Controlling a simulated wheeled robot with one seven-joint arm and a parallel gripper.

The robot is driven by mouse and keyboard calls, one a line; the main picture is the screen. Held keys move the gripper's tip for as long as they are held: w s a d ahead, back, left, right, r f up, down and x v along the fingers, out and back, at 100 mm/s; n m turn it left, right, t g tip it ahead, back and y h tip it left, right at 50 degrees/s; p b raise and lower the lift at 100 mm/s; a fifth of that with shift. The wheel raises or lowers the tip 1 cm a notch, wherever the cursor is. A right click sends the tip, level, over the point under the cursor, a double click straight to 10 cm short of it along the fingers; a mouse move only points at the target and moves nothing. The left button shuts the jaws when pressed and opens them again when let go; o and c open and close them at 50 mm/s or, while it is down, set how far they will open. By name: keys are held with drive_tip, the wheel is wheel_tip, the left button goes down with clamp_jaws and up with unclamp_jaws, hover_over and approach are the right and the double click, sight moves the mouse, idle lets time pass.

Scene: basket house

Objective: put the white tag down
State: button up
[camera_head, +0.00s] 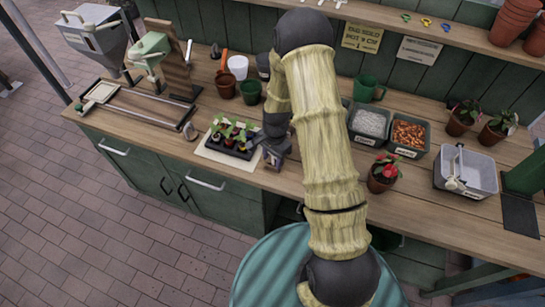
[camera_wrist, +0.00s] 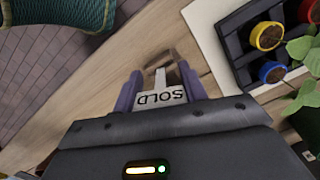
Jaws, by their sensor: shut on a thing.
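The white tag (camera_wrist: 162,97) with the word "SOLD" on it sits between the two purple-grey fingers of my gripper (camera_wrist: 160,84) in the wrist view. The gripper is shut on it, and a narrow white stem points away from the lettered part. In the head view my gripper (camera_head: 272,158) is over the front part of the wooden bench, just right of the black seedling tray (camera_head: 232,149). The tag is too small and hidden to make out clearly there. I cannot tell whether it touches the bench.
The seedling tray stands on a pale mat (camera_head: 206,152); it also shows at upper right in the wrist view (camera_wrist: 235,55). A red-flowered pot (camera_head: 381,175) stands to the right. Bins of grey (camera_head: 369,124) and orange (camera_head: 407,134) material stand behind it. Bare bench (camera_wrist: 95,95) shows beside my gripper.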

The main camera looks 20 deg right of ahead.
drive_tip(key=o, duration=1)
drive_tip(key=shift+f, duration=0.1)
drive_tip(key=shift+r, duration=0.25)
wheel_tip(320, 180, up, 12)
drive_tip(key=b, duration=0.3)
drive_tip(key=shift+w+d, duration=0.25)
drive_tip(key=shift+d, duration=0.15)
drive_tip(key=shift+f, duration=0.15)
